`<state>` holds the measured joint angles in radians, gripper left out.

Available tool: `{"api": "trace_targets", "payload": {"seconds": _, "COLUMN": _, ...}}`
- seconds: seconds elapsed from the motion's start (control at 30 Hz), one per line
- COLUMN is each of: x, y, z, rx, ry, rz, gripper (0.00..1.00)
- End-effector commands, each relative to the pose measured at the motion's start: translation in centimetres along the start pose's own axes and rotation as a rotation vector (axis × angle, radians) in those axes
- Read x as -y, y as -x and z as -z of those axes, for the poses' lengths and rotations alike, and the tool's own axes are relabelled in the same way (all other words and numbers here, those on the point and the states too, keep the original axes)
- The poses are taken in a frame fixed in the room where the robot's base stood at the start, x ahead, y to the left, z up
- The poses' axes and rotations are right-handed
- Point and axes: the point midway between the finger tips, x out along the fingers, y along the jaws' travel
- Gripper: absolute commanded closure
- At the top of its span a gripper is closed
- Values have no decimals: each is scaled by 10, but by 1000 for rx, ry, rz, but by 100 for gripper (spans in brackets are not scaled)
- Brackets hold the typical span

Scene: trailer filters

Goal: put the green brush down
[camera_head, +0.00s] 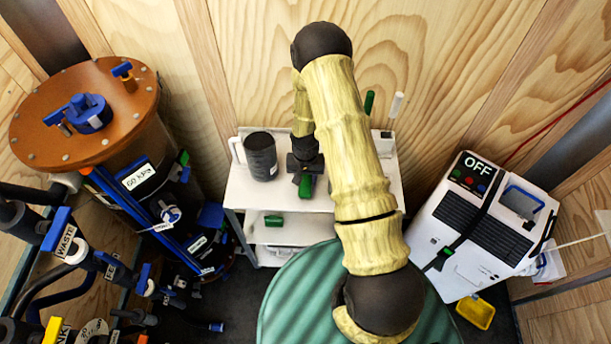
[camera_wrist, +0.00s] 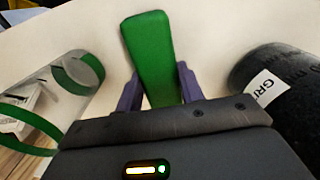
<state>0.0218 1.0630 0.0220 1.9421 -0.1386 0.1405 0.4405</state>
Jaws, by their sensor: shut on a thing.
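The green brush (camera_wrist: 150,45) sits between the two purple fingers of my gripper (camera_wrist: 159,74), which is shut on it. Only a smooth green length of it shows in the wrist view. In the head view, the green brush (camera_head: 306,187) shows just below my dark gripper (camera_head: 304,172), over the white top of the cart (camera_head: 245,193). I cannot tell whether the brush touches the cart top.
A dark cylinder (camera_head: 261,157) with a white label stands left of my gripper. A clear tube with green bands (camera_wrist: 78,72) is at left in the wrist view. A green stick (camera_head: 369,103) and a white stick (camera_head: 396,106) stand behind my arm.

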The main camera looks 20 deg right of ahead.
Motion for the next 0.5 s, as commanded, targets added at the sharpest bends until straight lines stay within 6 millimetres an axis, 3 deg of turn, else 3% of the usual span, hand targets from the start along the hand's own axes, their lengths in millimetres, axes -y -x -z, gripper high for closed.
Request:
{"api": "trace_targets", "payload": {"seconds": 0.3, "x": 0, "y": -4, "z": 0, "rx": -1, "ry": 1, "rz": 0, "gripper": 80}}
{"api": "trace_targets", "payload": {"seconds": 0.33, "x": 0, "y": -3, "z": 0, "rx": -1, "ry": 1, "rz": 0, "gripper": 58}}
{"api": "trace_targets", "payload": {"seconds": 0.4, "x": 0, "y": -2, "z": 0, "rx": -1, "ry": 1, "rz": 0, "gripper": 44}}
{"api": "trace_targets", "payload": {"seconds": 0.5, "x": 0, "y": -2, "z": 0, "rx": -1, "ry": 1, "rz": 0, "gripper": 40}}
